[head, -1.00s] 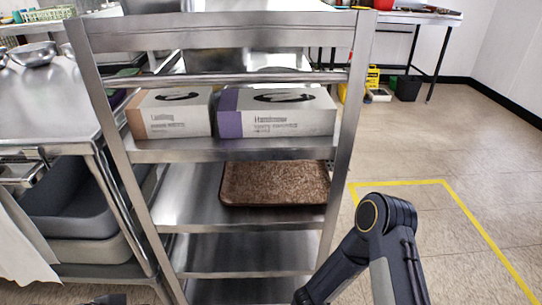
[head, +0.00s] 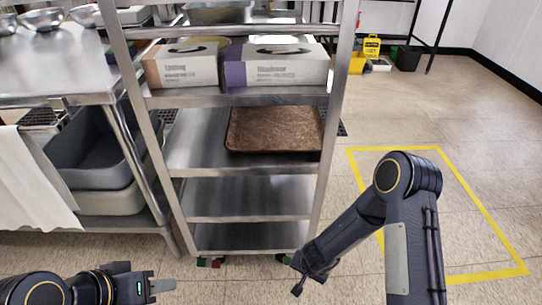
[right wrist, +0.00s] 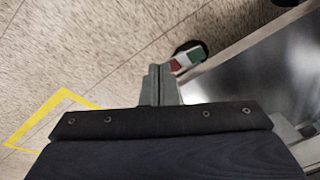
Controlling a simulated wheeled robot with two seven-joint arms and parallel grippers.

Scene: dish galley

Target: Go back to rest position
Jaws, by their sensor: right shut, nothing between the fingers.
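My left gripper (head: 163,286) is low at the left of the head view, in front of the rack and apart from it. Its fingers show edge-on, so I cannot tell whether they are open. My right gripper (head: 298,288) hangs low near the rack's front right foot, partly hidden by its own wrist. In the right wrist view its two fingers (right wrist: 161,84) are together with nothing between them, above the floor.
A metal rack (head: 258,184) stands ahead, holding two glove boxes (head: 276,70) and a brown tray (head: 274,130). A steel counter (head: 55,75) with grey tubs (head: 95,175) below is at left. Open floor with a yellow outline (head: 480,205) is at right.

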